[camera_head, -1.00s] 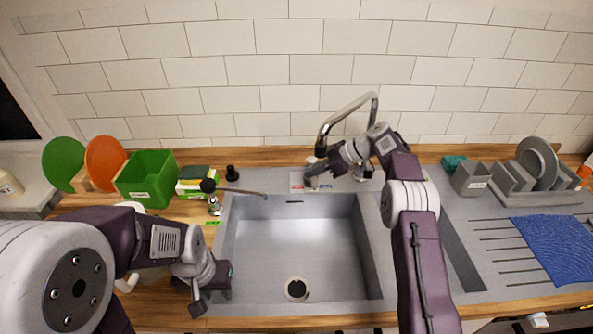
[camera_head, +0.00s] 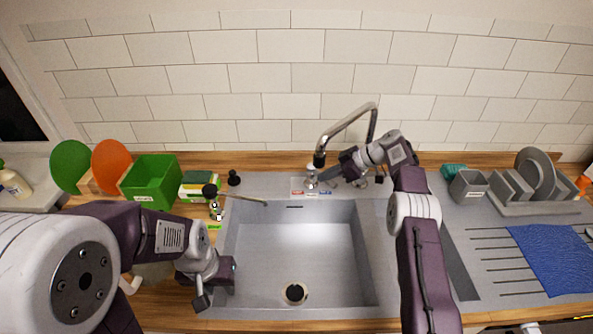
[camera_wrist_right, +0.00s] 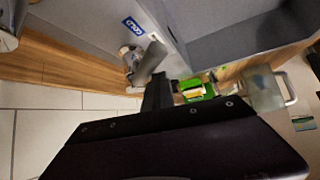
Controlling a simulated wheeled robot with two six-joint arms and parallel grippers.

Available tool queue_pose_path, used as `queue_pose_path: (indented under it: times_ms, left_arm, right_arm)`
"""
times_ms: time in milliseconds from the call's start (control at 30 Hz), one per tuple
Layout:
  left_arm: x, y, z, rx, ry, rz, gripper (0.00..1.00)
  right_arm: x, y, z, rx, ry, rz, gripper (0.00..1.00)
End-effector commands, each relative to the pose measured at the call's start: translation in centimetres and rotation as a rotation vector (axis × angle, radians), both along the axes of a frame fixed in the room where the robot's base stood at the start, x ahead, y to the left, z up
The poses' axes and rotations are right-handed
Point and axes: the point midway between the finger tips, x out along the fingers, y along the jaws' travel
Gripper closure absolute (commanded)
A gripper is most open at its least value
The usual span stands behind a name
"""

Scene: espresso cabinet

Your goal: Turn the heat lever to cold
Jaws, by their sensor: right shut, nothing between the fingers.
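The silver heat lever (camera_head: 311,177) stands at the base of the tall curved faucet (camera_head: 350,128), behind the sink basin. A small label plate (camera_head: 311,192) with red and blue marks lies in front of it. My right gripper (camera_head: 332,174) is shut and empty, just right of the lever. In the right wrist view the lever (camera_wrist_right: 150,62) is close to my dark fingertips (camera_wrist_right: 157,88), beside the blue COLD label (camera_wrist_right: 132,25); I cannot tell whether they touch. My left gripper (camera_head: 202,301) hangs over the sink's front-left edge; its jaws are unclear.
The sink basin (camera_head: 295,250) is empty. A green bin (camera_head: 150,182), sponges (camera_head: 200,182) and a small dark-topped dispenser (camera_head: 213,200) stand on the left. A grey dish rack (camera_head: 525,203) and blue cloth (camera_head: 552,258) lie on the right.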

Motion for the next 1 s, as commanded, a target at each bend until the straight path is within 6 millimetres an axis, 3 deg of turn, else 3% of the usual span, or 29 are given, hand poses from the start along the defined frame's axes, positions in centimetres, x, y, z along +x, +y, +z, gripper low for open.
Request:
queue_pose_path:
  times_ms: [667, 1000]
  left_arm:
    - [0.0, 0.0, 0.2, 0.0, 0.0, 0.0, 0.64]
    - [0.0, 0.0, -0.4, 0.0, 0.0, 0.0, 0.64]
  right_arm:
    - [0.6, -1.0, 0.8, -0.008, -0.022, -0.018, 1.0]
    - [-1.5, -5.1, 5.3, -0.008, -0.011, -0.006, 1.0]
